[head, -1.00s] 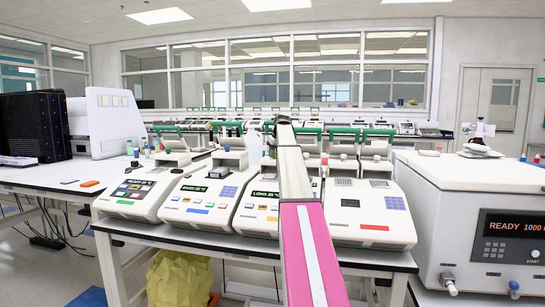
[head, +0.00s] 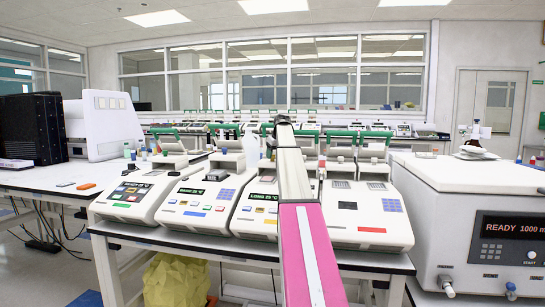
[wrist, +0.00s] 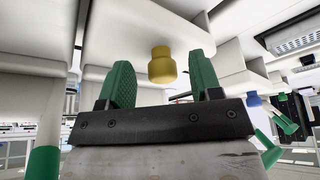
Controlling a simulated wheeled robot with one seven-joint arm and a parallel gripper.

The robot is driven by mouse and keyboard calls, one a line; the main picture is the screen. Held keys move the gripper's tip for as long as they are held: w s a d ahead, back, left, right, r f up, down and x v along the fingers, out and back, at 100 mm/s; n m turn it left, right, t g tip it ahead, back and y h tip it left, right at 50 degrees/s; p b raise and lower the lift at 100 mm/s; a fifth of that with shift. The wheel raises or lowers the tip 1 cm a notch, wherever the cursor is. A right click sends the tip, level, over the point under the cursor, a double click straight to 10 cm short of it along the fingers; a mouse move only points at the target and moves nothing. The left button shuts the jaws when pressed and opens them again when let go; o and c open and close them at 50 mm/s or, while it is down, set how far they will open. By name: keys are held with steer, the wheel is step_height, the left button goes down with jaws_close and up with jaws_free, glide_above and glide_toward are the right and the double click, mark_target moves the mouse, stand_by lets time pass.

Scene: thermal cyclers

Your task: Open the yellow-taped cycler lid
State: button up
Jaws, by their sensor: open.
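The yellow-taped cycler (head: 251,207) stands on the bench in the head view, third from the left in the front row. My arm crosses it and hides its right part. My gripper is hidden behind my arm in that view. In the wrist view my gripper (wrist: 164,82) is open, with two green fingers standing apart. A yellow knob (wrist: 161,66) shows between and beyond the fingertips, under a white body (wrist: 130,30). The fingers are on either side of the knob in the picture; I cannot tell whether they touch it.
A blue-taped cycler (head: 196,205) stands to the left and a red-taped one (head: 369,212) to the right, close by. A green-taped cycler (head: 132,195) is farther left. A large white machine (head: 470,190) stands at the right. A blue knob (wrist: 253,100) shows in the wrist view.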

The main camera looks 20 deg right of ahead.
steer(key=s+d, duration=0.2)
steer(key=s, duration=0.8)
steer(key=shift+s+a, duration=0.1)
steer(key=shift+s, duration=0.05)
